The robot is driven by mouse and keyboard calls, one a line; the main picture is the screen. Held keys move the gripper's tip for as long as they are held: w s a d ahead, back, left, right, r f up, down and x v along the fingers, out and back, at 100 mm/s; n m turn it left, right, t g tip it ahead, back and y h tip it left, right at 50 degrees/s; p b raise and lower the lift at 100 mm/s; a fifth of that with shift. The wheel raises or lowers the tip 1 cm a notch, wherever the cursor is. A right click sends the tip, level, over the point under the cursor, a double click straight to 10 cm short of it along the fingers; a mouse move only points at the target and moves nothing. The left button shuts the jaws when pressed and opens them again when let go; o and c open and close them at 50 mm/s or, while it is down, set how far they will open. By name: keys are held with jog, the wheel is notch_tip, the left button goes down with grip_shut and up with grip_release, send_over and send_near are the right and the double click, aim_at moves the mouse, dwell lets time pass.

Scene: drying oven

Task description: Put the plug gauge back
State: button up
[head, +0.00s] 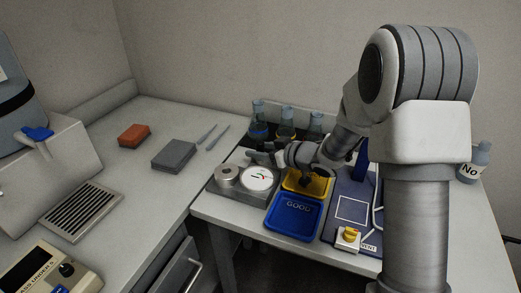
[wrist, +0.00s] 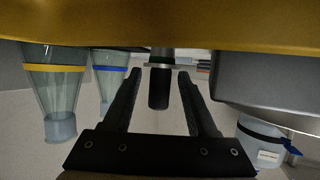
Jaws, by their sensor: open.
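The wrist view looks upside down. In it my gripper (wrist: 160,85) has its two dark fingers open. A black cylindrical handle with a silver collar, apparently the plug gauge (wrist: 159,88), shows between them with gaps on both sides. The gauge's metal end runs out of sight behind a yellow edge, apparently the yellow tray (wrist: 160,25). I cannot make out the gauge there.
A grey block (head: 227,191) with a metal ring and a white dial stands left of the tray. A blue GOOD tray (head: 293,234) lies in front. Several flasks (head: 258,122) stand behind. A blue board (head: 345,228) with a white outline lies right.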

jog(key=shift+r, duration=0.3)
jog(key=p+v, duration=0.2)
jog(key=v, duration=1)
jog(key=shift+w+f+p, duration=0.1)
jog(key=shift+p, duration=0.25)
jog(key=shift+w+d+r, duration=0.15)
jog(key=shift+d+r, duration=0.1)
jog(key=shift+d, duration=0.05)
jog(key=s+d+r+m+t+h, duration=0.1)
jog(key=s+d+r+m+h, duration=0.15)
jog(key=d+r+h, duration=0.3)
jog(key=s+d+r+m+t+h, duration=0.1)
jog(key=d+r+m+h, duration=0.2)
jog(key=d+r+h, duration=0.25)
jog(key=s+a+m+g, duration=0.1)
jog(key=s+m+g, duration=0.1)
jog(key=s, duration=0.9)
jog(key=s+a+m+g+y, duration=0.1)
jog(key=s+a+m+g, duration=0.1)
jog(key=s, duration=0.9)
jog(key=shift+s+f+g, duration=0.15)
jog(key=shift+s+g, duration=0.25)
jog(key=shift+g, duration=0.4)
